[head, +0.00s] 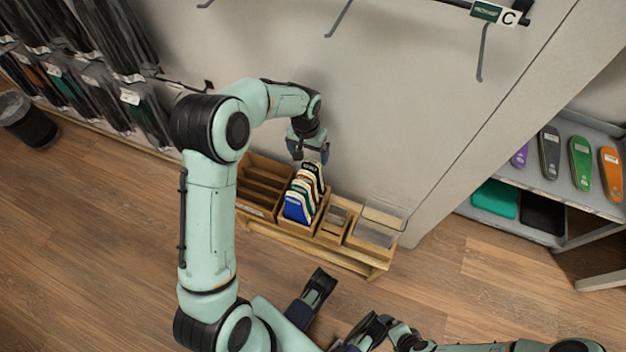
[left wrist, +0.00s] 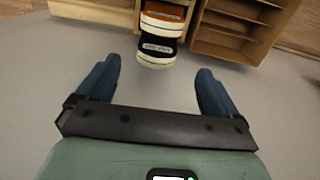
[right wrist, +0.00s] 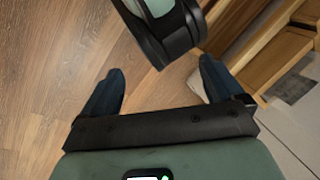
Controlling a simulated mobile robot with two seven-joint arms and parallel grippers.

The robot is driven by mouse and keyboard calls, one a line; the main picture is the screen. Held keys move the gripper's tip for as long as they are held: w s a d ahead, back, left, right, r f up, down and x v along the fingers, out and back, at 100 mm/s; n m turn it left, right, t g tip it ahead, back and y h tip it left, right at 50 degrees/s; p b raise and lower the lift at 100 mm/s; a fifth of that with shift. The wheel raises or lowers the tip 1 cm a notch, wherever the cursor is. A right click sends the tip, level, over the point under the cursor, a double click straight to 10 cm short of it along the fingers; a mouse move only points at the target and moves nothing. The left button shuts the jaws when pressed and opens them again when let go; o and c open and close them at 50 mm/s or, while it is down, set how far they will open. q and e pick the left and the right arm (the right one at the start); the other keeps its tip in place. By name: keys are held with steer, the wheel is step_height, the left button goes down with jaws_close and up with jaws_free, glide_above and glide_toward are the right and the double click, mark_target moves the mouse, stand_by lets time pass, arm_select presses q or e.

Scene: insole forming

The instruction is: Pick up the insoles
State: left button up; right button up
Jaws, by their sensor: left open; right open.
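Several insoles (head: 299,207) stand upright in a row in one compartment of a wooden organizer (head: 262,218) by the wall. The front one is blue; others behind it look green, cream and dark. In the left wrist view a black insole (left wrist: 157,50) with pale lettering and an orange one (left wrist: 163,14) show ahead of the jaws. My left gripper (head: 304,157) is open and empty, just above the back of the row, apart from it. It also shows in the left wrist view (left wrist: 153,90). My right gripper (right wrist: 157,88) is open and empty over the floor, low in front of the organizer.
Compartments left of the insoles look empty; a clear box (head: 375,228) stands at the organizer's right end. A shelf (head: 590,200) at right holds several coloured insoles. Hanging packs (head: 60,60) and a dark bin (head: 28,122) are at left. Wooden floor is free in front.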

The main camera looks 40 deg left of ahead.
mark_target(310, 168)
arm_select(q)
step_height(310, 168, down, 3)
steer(key=shift+r, duration=0.2)
steer(key=f, duration=0.1)
steer(key=f+b, duration=0.1)
steer(key=f, duration=0.3)
steer(key=shift+s+d+f+b, duration=0.1)
steer(key=shift+s+d+b, duration=0.05)
steer(key=shift+d+b, duration=0.25)
steer(key=c, duration=1.4)
arm_select(e)
steer(key=shift+t+h, duration=0.3)
steer(key=shift+t, duration=0.2)
steer(key=w, duration=0.1)
steer(key=w+d+f, duration=0.1)
steer(key=w+f, duration=0.1)
steer(key=shift+w+d+f, duration=0.15)
steer(key=shift+d, duration=0.15)
arm_select(q)
steer(key=shift+r, duration=0.2)
